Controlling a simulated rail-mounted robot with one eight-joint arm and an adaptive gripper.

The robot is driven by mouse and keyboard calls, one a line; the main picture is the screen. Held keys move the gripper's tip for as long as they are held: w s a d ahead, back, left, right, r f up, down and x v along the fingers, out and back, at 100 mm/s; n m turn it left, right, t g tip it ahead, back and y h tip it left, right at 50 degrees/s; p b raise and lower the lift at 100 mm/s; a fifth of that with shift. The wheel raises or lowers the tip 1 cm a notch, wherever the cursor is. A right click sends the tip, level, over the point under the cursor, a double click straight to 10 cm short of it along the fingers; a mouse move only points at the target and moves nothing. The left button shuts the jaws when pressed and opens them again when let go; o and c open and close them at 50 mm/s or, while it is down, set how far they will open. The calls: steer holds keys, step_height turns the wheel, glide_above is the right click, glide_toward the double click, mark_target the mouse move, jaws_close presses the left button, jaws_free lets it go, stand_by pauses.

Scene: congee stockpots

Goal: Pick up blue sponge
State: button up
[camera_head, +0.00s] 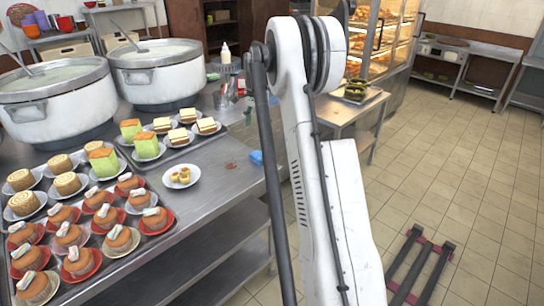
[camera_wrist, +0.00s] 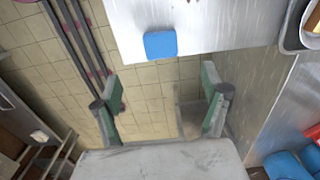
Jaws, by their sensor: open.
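The blue sponge (camera_head: 256,157) lies on the steel counter near its right edge in the head view, partly hidden behind my arm. In the wrist view the blue sponge (camera_wrist: 160,44) lies flat at the edge of the counter top, above the middle of the picture. My gripper (camera_wrist: 163,92) is open and empty, with its two green-padded fingers spread wide. The sponge lies beyond the fingertips, roughly centred between them and apart from both. In the head view my gripper cannot be made out, as my arm fills the middle.
The steel counter (camera_head: 222,166) holds several plated cakes, a small plate of pastries (camera_head: 181,177) and two large stockpots (camera_head: 157,75). A reddish smear lies left of the sponge. A side table (camera_head: 345,108) with a tray stands behind my arm. Tiled floor (camera_head: 455,185) is open at right.

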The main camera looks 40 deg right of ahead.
mark_target(259, 154)
step_height(259, 154, down, 14)
steer(key=shift+d+b, duration=0.1)
steer(key=shift+b, duration=0.25)
steer(key=c, duration=1.2)
steer(key=shift+o, duration=0.2)
steer(key=shift+r, duration=0.1)
step_height(259, 154, up, 4)
steer(key=shift+r, duration=0.1)
steer(key=a+r, duration=0.6)
steer(key=a, duration=0.5)
steer(key=shift+w+a+r, duration=0.3)
steer(key=shift+a, duration=0.05)
